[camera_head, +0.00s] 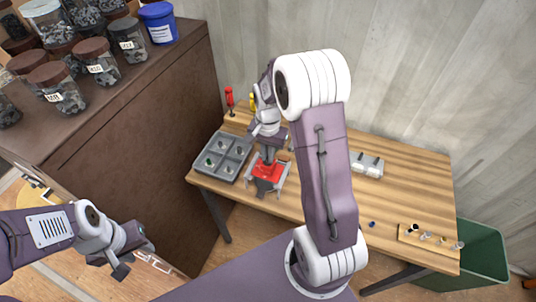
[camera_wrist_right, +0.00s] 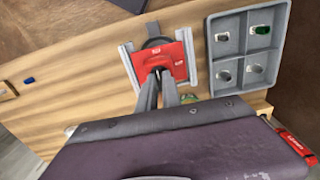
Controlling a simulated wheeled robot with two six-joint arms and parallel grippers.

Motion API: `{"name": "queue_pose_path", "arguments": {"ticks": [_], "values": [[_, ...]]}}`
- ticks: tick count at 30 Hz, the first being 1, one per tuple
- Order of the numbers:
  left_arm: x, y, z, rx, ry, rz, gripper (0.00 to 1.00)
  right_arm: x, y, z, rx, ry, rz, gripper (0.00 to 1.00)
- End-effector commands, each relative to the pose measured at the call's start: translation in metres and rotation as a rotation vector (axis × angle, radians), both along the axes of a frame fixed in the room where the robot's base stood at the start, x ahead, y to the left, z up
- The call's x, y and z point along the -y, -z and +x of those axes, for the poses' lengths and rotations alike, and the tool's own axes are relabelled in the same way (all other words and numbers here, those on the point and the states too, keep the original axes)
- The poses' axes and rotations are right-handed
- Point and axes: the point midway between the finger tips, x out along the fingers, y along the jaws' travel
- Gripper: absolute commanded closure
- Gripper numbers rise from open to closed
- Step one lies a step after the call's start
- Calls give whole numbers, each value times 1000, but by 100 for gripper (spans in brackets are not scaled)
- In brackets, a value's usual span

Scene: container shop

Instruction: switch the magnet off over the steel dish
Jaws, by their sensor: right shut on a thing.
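My right gripper (camera_wrist_right: 160,74) is shut on a red block (camera_wrist_right: 168,62) with small pale markings, which I take to be the magnet. The red block also shows in the head view (camera_head: 267,171), low over the wooden table. Pale metal strips (camera_wrist_right: 190,58) flank it on both sides, and a dark round part lies just beyond it. I cannot tell whether these belong to the magnet or to something beneath. No steel dish can be made out clearly. My left gripper (camera_head: 120,265) hangs at the lower left, away from the table; its jaw opening is unclear.
A grey compartment tray (camera_head: 224,138) with small pieces inside stands beside the red block. A red-handled tool (camera_head: 229,99) stands at the back left. A pale box (camera_head: 368,163) and a wooden strip with small items (camera_head: 418,241) are farther right. A brown cabinet (camera_head: 140,125) bears jars.

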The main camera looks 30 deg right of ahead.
Motion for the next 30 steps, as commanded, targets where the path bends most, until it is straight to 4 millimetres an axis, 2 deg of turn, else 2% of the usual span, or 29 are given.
{"name": "queue_pose_path", "arguments": {"ticks": [20,30], "values": [[0,-4,0,0,0,0,64,0,-1,1,3,98,0,100],[0,-7,0,0,0,0,64,0,-1,1,3,200,0,100]]}}
